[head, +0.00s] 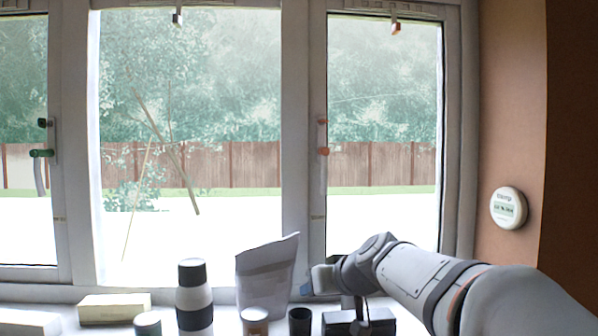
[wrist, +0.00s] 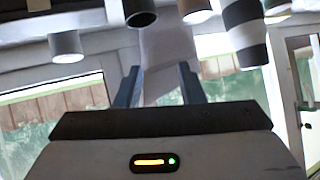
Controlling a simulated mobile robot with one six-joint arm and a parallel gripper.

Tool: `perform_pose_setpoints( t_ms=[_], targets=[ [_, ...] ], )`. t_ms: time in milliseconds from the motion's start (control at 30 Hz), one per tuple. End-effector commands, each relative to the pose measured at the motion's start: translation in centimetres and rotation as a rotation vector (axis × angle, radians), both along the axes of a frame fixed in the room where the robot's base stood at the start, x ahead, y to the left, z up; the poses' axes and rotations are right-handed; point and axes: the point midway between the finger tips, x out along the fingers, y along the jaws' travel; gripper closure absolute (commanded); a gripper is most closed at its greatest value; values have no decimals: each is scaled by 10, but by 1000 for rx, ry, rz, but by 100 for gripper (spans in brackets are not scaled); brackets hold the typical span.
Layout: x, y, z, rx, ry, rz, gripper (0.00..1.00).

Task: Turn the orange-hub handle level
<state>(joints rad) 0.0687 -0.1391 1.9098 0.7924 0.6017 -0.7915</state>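The orange-hub handle (head: 323,151) is on the upright frame of the right window, left of its pane. Its lever seems to hang down along the pale plate, but it is too small to be sure. A smaller orange part (head: 322,121) sits above it. My gripper (head: 322,278) is well below the handle, near the sill, and apart from it. In the wrist view my gripper (wrist: 158,82) has its two fingers spread with nothing held between them. The handle cannot be made out in the wrist view.
A green-hub handle (head: 42,153) is on the left window. A white bag (head: 264,278), striped bottle (head: 193,293), pale box (head: 113,307), dark cup (head: 299,321) and black box (head: 342,322) stand on the sill. A round white device (head: 508,207) is on the right wall.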

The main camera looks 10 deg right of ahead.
Motion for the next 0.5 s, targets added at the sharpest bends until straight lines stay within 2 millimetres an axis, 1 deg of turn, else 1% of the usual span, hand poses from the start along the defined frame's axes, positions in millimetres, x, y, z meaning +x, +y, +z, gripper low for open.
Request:
perform_pose_setpoints(
  t_ms=[33, 67, 100, 200, 300, 333, 400, 500],
  targets=[
    [35, -5, 38, 14, -99, -7, 65],
    [53, -9, 57, 19, -158, -13, 65],
    [76, -15, 82, 23, -234, -25, 65],
    [121, -33, 135, 22, -397, -69, 65],
    [152, -50, 171, 13, -511, -116, 65],
    [158, -55, 180, 10, -536, -130, 65],
    [169, -64, 194, 4, -579, -153, 65],
    [178, -70, 203, -1, -609, -172, 65]
  ],
)
